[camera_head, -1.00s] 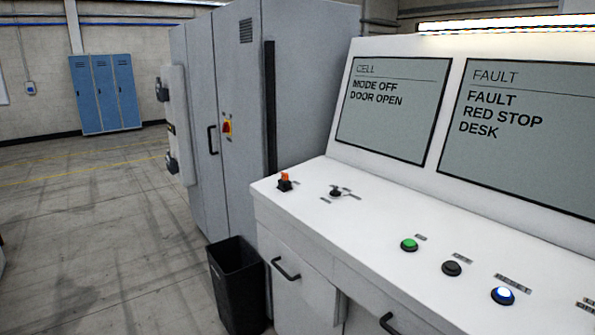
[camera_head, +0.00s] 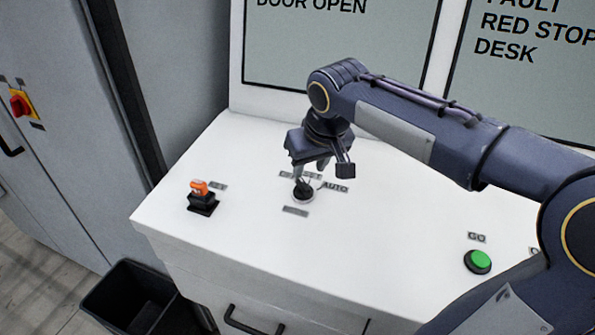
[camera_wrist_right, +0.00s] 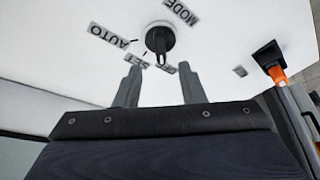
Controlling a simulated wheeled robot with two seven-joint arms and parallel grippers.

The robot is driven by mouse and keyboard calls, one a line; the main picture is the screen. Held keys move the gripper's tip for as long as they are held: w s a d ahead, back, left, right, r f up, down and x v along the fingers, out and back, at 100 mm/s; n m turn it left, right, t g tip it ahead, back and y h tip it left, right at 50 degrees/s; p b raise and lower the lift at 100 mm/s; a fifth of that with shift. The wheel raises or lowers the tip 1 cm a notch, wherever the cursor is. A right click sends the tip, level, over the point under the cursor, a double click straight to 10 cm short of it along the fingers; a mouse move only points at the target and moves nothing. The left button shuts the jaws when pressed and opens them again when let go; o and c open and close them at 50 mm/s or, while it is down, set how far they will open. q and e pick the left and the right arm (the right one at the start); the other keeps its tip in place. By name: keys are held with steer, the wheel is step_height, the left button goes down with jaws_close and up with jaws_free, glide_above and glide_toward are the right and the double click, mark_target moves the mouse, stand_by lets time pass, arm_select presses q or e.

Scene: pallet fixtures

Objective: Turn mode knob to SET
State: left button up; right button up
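The mode knob (camera_head: 303,192) is a dark round knob on the white desk top, and it also shows in the right wrist view (camera_wrist_right: 160,40). In that view its bar points at the OFF label (camera_wrist_right: 166,68). The SET label (camera_wrist_right: 137,61) lies beside OFF, and AUTO (camera_wrist_right: 108,35) is further left. My right gripper (camera_head: 308,174) is just above the knob, partly covering the labels in the head view. In the wrist view its two fingers (camera_wrist_right: 160,76) are apart with nothing between them, short of the knob. My left gripper is out of view.
An orange-topped black switch (camera_head: 202,197) stands left of the knob. A green button (camera_head: 477,261) is to the right. The screen (camera_head: 337,45) rises behind. A black bin (camera_head: 135,300) stands below the desk's left corner. The desk between knob and green button is clear.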

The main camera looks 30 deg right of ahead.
mark_target(303, 183)
steer(key=x, duration=0.6)
steer(key=shift+f, duration=0.1)
steer(key=shift+c, duration=0.2)
jaws_close()
